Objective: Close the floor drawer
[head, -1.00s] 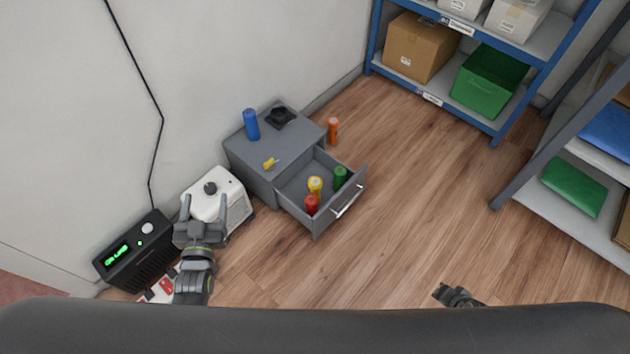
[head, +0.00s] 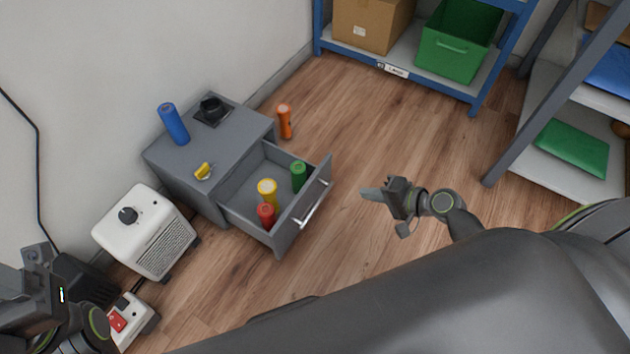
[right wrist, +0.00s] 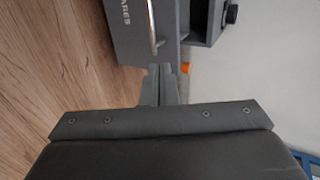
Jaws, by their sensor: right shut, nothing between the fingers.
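The grey floor drawer (head: 303,214) is pulled out of its low grey cabinet (head: 188,170), with a silver bar handle (head: 316,204) on its front. Inside stand a yellow cylinder (head: 267,187), a red one (head: 266,213) and a green one (head: 299,171). My right gripper (head: 367,193) is shut and empty, to the right of the handle and apart from it. In the right wrist view, its closed fingers (right wrist: 161,74) point toward the drawer front (right wrist: 130,30) and handle (right wrist: 151,22). My left gripper (head: 28,290) is at the lower left, its fingertips not clear.
An orange cylinder (head: 285,122) stands behind the drawer. A white heater (head: 143,231) is at left. Blue shelving (head: 400,80) is behind. Floor right of the drawer is clear.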

